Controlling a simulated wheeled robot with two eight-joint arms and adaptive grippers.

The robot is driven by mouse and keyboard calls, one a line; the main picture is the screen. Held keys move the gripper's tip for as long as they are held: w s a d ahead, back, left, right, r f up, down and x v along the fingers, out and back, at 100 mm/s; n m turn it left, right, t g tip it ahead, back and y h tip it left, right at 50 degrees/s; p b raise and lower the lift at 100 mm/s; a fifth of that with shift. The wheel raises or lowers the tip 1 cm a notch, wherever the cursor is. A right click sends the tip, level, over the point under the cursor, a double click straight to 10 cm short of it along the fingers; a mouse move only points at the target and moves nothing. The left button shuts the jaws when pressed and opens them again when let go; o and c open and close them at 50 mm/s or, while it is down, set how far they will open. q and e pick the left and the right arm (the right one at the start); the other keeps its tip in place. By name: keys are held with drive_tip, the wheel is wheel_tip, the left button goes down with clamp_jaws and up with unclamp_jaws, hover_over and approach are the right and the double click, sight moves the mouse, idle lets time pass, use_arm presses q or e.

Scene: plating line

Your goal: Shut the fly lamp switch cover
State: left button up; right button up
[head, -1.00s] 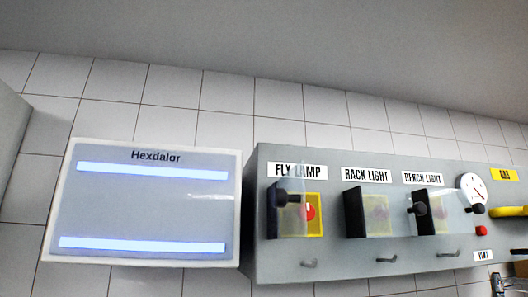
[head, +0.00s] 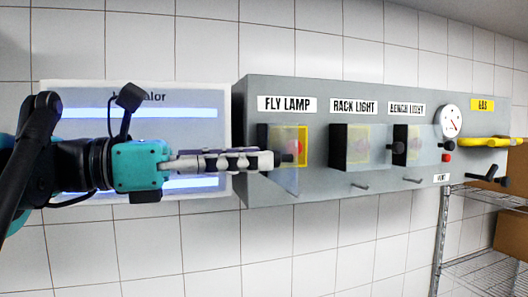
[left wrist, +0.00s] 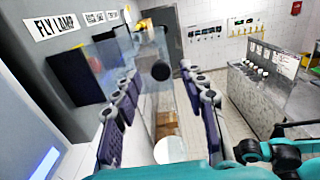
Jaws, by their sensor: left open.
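The fly lamp switch cover (head: 291,181) is a clear panel standing out open from its box below the FLY LAMP label (head: 287,104). The red switch (head: 298,148) shows in its yellow frame behind. My left gripper (head: 268,160) comes in from the left and overlaps the cover's left part in the head view. In the left wrist view the cover (left wrist: 108,52) and its dark round knob (left wrist: 160,71) show beyond and between the spread fingers (left wrist: 158,100). The gripper is open; I cannot tell whether a finger touches the cover. My right gripper is not in view.
To the right on the grey panel (head: 310,190) are the rack light box (head: 358,145), the bench light box (head: 412,146), a gauge (head: 451,121) and a yellow gas handle (head: 490,143). Small hooks stick out below. The Hexdalor lamp (head: 215,97) is behind my left arm.

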use_arm(q)
drive_tip(key=x, duration=0.2)
drive_tip(key=shift+w+d, duration=0.1)
drive_tip(key=shift+d, duration=0.25)
clamp_jaws()
